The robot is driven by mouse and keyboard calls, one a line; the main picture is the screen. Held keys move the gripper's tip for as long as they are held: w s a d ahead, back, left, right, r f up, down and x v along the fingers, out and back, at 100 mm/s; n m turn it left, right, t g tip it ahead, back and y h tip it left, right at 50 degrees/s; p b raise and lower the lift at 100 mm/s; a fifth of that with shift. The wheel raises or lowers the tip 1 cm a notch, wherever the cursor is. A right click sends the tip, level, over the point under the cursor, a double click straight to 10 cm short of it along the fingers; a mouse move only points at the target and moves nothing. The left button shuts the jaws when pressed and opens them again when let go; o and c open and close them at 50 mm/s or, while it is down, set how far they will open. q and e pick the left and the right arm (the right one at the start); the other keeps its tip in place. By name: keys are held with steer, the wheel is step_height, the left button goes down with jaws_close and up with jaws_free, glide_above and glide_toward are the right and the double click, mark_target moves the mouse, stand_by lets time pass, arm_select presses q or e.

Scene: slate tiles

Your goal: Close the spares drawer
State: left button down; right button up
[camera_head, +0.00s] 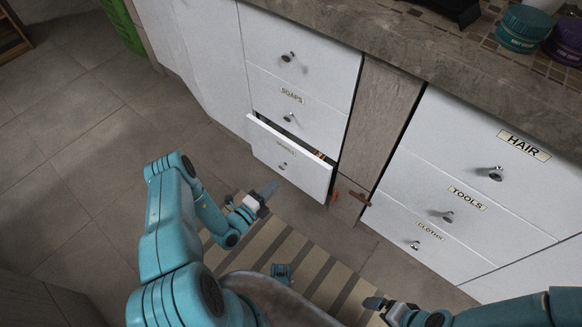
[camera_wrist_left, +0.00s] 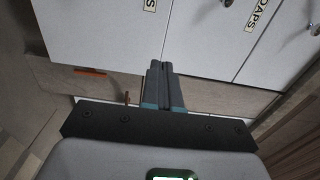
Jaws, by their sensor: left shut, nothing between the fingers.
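The spares drawer (camera_head: 289,172) is the bottom drawer of the left white cabinet. It stands partly open, with a dark gap along its top edge and some contents just showing. Its label is too small to read surely, and its round knob shows on the front. My left gripper (camera_head: 269,188) is shut and empty, in front of and a little left of the drawer front, apart from it as far as I can tell. In the left wrist view, its closed fingers (camera_wrist_left: 160,68) point toward the white drawer front (camera_wrist_left: 100,35). My right gripper (camera_head: 372,303) is low, over the striped mat.
The soaps drawer (camera_head: 295,112) above is shut. The hair (camera_head: 490,160), tools (camera_head: 448,205) and cloths (camera_head: 413,240) drawers at right look shut. A stone worktop (camera_head: 400,50) runs above. A striped mat (camera_head: 300,262) lies on the tiled floor, with clear floor at left.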

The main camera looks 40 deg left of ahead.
mark_target(303, 155)
arm_select(q)
steer(key=w+b, duration=0.1)
steer(key=w, duration=0.3)
steer(key=w+b, duration=0.1)
steer(key=w, duration=0.4)
steer(key=w+b, duration=0.1)
steer(key=w, duration=0.3)
steer(key=shift+w+d+b, duration=0.3)
steer(key=shift+d+b, duration=0.05)
steer(key=shift+d, duration=0.05)
arm_select(e)
steer(key=f, duration=0.3)
steer(key=shift+w+d+f, duration=0.25)
steer(key=shift+w+f, duration=0.05)
arm_select(q)
steer(key=shift+w, duration=0.1)
arm_select(e)
steer(key=shift+w, duration=0.1)
